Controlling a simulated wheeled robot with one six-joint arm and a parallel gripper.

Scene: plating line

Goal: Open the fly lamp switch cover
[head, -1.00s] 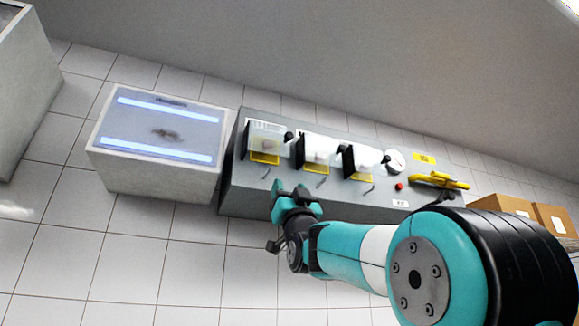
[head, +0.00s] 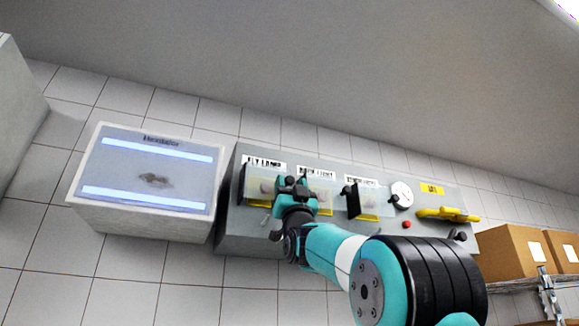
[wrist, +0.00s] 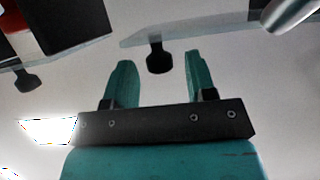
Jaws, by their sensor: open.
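The fly lamp switch cover (head: 257,190) is a clear box at the left end of the grey panel, under the "FLY LAMP" label (head: 264,165). It appears down over its switch; my gripper hides its right side. My gripper (head: 291,186) is in front of the panel, between this cover and the middle one. In the wrist view my gripper (wrist: 157,75) is open, with its teal fingers on either side of a small black knob (wrist: 158,57). The knob hangs from the edge of a clear panel (wrist: 205,28). It looks apart from both fingers.
The right-hand cover (head: 371,200) stands beside a dial (head: 401,195), red button (head: 407,225) and yellow handle (head: 447,214). The middle cover is mostly hidden. A lit insect trap box (head: 146,172) is left of the panel. Cardboard boxes (head: 514,252) sit at right.

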